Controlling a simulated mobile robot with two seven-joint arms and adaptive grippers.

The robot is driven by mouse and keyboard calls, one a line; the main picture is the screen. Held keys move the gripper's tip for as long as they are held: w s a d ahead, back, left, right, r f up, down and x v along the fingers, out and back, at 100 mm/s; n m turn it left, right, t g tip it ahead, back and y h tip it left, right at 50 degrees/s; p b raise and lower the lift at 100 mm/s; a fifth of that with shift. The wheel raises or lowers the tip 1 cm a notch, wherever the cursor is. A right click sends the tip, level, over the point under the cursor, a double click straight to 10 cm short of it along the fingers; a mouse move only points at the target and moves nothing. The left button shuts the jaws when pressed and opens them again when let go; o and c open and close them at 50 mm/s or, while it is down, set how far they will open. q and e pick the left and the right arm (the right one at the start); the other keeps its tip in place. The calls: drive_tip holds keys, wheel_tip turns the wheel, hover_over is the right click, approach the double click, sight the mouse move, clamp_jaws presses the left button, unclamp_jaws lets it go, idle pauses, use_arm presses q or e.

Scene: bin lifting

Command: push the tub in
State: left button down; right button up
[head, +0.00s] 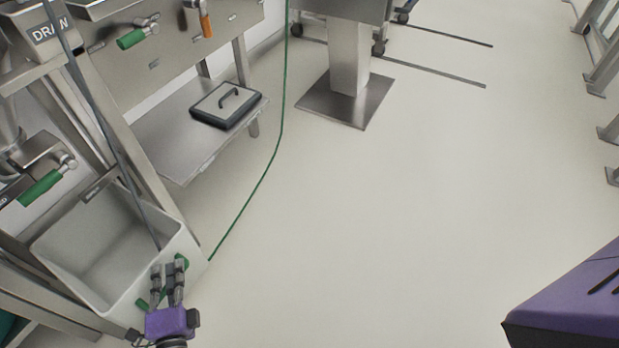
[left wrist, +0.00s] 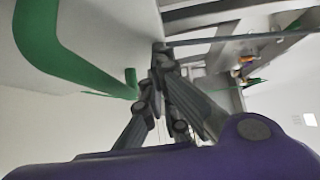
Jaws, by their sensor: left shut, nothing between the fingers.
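The tub (head: 75,250) is an open, empty, pale grey bin at the lower left of the head view, set low in a steel frame. A green handle (head: 181,262) is on its near wall, partly hidden behind my left gripper (head: 169,267). My left gripper is shut and empty, its fingers at that wall. In the left wrist view the green handle (left wrist: 62,52) runs beside the fingers (left wrist: 160,50), close to the tub's wall (left wrist: 105,30). I cannot tell whether the fingertips touch the wall. My right gripper is not in view.
A green hose (head: 262,178) hangs down to the floor. A steel pedestal (head: 348,70) stands at the back. The floor (head: 400,210) is clear in the middle.

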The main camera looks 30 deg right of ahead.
use_arm(q)
drive_tip(key=w+a+b, duration=0.5)
drive_tip(key=w+a, duration=0.5)
drive_tip(key=w, duration=0.5)
drive_tip(key=shift+w+a, duration=0.4)
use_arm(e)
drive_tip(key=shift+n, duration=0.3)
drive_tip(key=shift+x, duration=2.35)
use_arm(q)
drive_tip(key=shift+r, duration=0.15)
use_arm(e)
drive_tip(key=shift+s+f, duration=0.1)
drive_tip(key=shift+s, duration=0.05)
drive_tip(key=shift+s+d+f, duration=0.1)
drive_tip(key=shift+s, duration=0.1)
